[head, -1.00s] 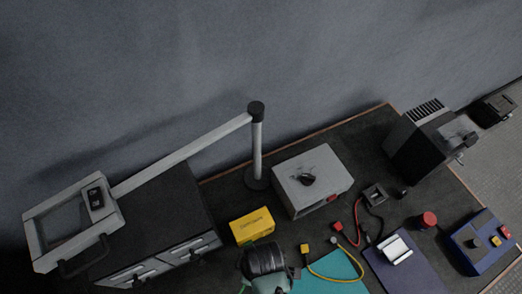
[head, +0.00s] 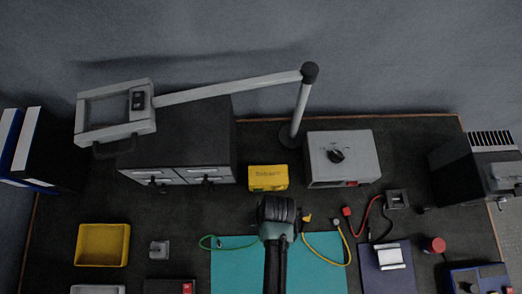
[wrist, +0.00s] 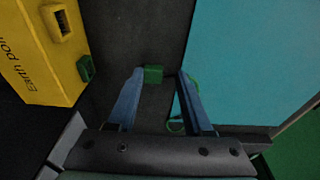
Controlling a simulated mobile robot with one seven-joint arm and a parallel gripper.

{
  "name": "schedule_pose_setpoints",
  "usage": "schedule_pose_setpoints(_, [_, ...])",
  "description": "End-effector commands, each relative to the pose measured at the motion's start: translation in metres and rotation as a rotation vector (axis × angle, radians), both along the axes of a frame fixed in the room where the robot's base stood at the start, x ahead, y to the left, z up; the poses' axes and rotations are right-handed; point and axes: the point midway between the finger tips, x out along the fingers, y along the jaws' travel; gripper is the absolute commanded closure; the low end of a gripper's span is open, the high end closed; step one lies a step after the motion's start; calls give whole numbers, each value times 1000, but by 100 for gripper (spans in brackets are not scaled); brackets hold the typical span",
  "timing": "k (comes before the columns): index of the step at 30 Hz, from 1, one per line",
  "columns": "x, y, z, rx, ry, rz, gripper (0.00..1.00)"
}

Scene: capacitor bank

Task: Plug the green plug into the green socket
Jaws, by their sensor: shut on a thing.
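The yellow box (head: 268,172) marked "Earth point" stands on the dark bench, just beyond my gripper (head: 277,203) in the head view. In the wrist view the box (wrist: 32,62) is at the left. Its face carries a yellow socket (wrist: 62,22) and a green socket (wrist: 86,68). The green plug (wrist: 153,75) shows between the blue fingertips of my gripper (wrist: 160,76), right of the green socket and apart from it. My gripper is shut on the plug. The green cable (wrist: 175,123) shows by the right finger. In the head view my gripper hides the plug.
A yellow plug (head: 307,217) with a yellow cable lies right of my gripper near the teal mat (head: 235,270). A grey box with a knob (head: 343,160) stands to the right. Drawers (head: 178,173) stand left. A lamp arm (head: 228,88) reaches above them.

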Motion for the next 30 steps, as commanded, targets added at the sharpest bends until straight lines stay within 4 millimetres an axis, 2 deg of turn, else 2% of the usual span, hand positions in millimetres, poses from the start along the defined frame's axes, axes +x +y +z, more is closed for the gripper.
schedule_pose_setpoints(18, [49,0,-2,0,-1,-2,100])
schedule_pose_setpoints(30, [57,0,0,0,0,-2,100])
